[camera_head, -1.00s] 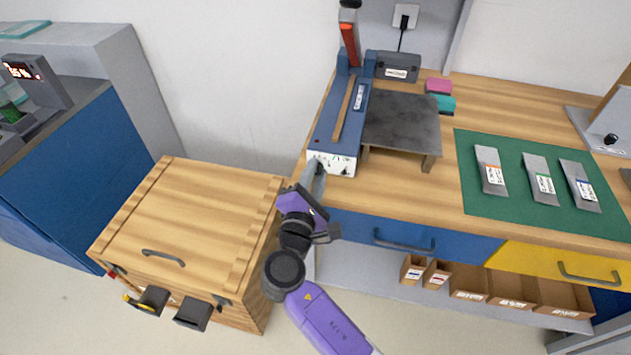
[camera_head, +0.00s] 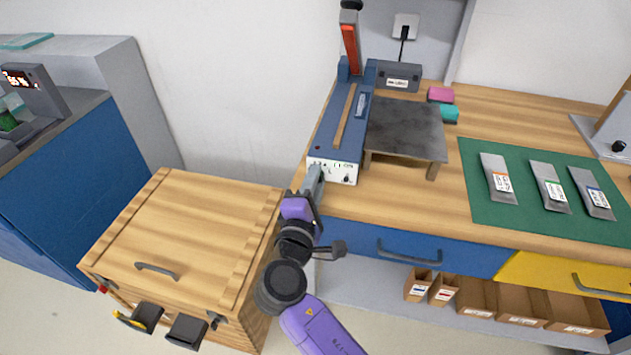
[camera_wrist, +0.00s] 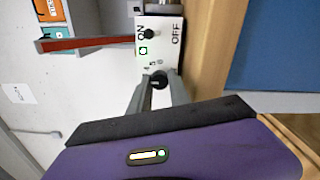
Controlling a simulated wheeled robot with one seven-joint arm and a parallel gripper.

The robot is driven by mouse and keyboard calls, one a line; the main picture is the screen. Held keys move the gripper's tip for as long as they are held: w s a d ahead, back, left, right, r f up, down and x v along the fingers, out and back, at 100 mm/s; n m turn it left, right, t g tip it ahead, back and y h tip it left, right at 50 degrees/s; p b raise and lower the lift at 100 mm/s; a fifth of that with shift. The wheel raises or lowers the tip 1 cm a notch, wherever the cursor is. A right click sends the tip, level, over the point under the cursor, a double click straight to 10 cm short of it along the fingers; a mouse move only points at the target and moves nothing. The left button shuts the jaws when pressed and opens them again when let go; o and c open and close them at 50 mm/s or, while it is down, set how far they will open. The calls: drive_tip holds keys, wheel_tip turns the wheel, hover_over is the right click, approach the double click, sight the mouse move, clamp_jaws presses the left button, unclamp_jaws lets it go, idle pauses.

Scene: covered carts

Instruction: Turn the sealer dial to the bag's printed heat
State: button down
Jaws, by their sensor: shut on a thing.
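The blue bag sealer (camera_head: 325,138) stands on the bench with its red-marked lever (camera_head: 350,48) raised. Its white front panel (camera_head: 344,172) faces me and also shows in the wrist view (camera_wrist: 172,55), with ON and OFF print and a black knob (camera_wrist: 154,36). My gripper (camera_head: 317,172) is at the left part of this panel. In the wrist view its fingers (camera_wrist: 158,86) are shut on the dark dial (camera_wrist: 158,78). Small marks beside the dial are partly legible; its setting is unclear. Three grey bags (camera_head: 490,165) (camera_head: 542,172) (camera_head: 582,178) lie on the green mat (camera_head: 525,220), their print too small to read.
A dark raised plate (camera_head: 405,125) stands right of the sealer. Pink (camera_head: 440,94) and teal (camera_head: 449,114) blocks lie behind it. A wooden lidded cart (camera_head: 185,225) stands left of my arm. Blue (camera_head: 450,258) and yellow (camera_head: 540,275) drawers are below the bench top.

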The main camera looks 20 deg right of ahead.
drive_tip(key=shift+f, duration=0.1)
drive_tip(key=c, duration=1.2)
unclamp_jaws()
drive_tip(key=shift+p, duration=0.35)
